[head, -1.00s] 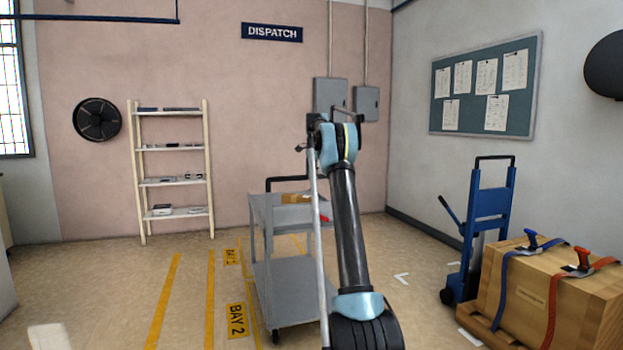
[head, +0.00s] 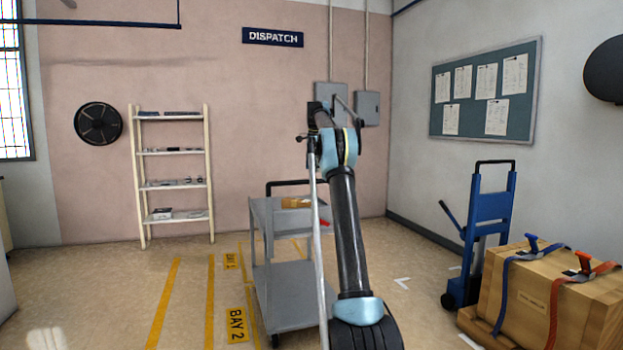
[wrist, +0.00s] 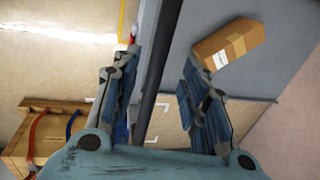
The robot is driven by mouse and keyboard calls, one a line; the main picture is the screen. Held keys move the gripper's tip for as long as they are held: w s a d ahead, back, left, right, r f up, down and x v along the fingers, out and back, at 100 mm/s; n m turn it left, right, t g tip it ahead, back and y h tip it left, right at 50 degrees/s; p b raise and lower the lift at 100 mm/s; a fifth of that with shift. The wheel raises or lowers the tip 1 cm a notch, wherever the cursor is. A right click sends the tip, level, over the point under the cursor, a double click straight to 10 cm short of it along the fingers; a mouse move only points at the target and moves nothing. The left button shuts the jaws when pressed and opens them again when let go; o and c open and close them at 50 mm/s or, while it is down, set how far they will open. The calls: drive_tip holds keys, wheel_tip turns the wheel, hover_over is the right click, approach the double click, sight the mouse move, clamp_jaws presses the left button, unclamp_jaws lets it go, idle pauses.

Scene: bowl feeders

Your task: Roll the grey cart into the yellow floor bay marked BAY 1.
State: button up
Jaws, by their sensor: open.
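The box (wrist: 228,44) lies on the grey top there. The head view does not show the fingers clearly. Yellow floor lines (head: 163,303) carry a BAY 2 label (head: 237,325) and a smaller, hard-to-read label (head: 231,261) behind it.
A blue hand truck (head: 488,215) and a strapped wooden crate (head: 560,300) stand at right. The floor left of the cart is clear.

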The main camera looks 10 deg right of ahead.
drive_tip(key=shift+s+r, duration=0.25)
drive_tip(key=shift+r, duration=1)
drive_tip(key=shift+s+r, duration=0.25)
drive_tip(key=shift+r, duration=0.95)
drive_tip(key=shift+c, duration=0.6)
